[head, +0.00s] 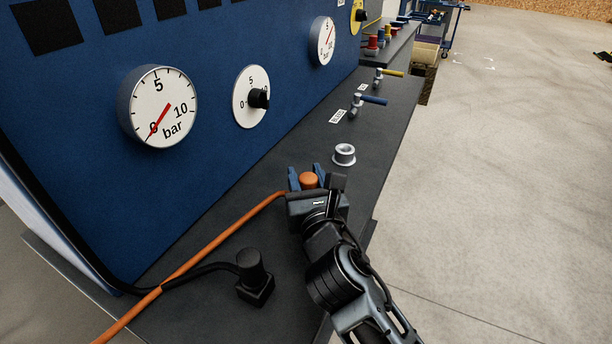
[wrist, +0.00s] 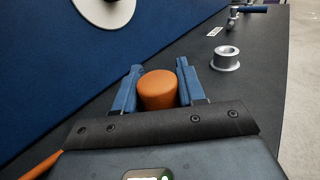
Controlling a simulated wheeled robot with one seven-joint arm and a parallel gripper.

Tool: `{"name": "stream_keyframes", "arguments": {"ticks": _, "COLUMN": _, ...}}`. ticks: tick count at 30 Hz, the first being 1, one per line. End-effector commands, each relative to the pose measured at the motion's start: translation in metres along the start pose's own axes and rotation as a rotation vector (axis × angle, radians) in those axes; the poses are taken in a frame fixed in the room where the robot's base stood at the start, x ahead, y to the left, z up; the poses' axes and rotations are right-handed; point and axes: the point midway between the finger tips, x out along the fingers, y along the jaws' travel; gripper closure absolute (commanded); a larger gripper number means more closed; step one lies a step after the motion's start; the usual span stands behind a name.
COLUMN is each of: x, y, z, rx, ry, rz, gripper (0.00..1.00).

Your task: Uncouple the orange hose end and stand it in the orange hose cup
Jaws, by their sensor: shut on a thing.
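The orange hose end (head: 308,180) is a rounded orange plug with the orange hose (head: 215,236) trailing from it to the lower left. My gripper (head: 306,178) is shut on it, with one blue finger on each side. In the wrist view the hose end (wrist: 158,90) sits between the fingers (wrist: 157,88). A silver ring-shaped socket (head: 344,154) stands on the dark bench just beyond, apart from the hose end, and its top looks open; it also shows in the wrist view (wrist: 225,58). I cannot make out which thing is the orange hose cup.
A blue panel with gauges (head: 160,106) rises on the left. Blue-handled (head: 372,100) and yellow-handled valves (head: 388,72) stand farther along the bench (head: 385,140). Small coloured objects (head: 373,44) stand on a far bench. A black plug with a cable (head: 254,275) is nearby. Open floor lies right.

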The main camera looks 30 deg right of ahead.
Motion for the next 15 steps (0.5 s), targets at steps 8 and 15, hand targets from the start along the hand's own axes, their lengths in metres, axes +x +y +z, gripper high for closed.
{"name": "stream_keyframes", "arguments": {"ticks": 8, "x": 0.0000, "y": 0.0000, "z": -0.0001, "rx": 0.000, "ry": -0.001, "rz": 0.000, "gripper": 0.38}}
{"name": "stream_keyframes", "arguments": {"ticks": 15, "x": 0.0000, "y": 0.0000, "z": -0.0002, "rx": 0.000, "ry": 0.000, "rz": 0.000, "gripper": 0.31}}
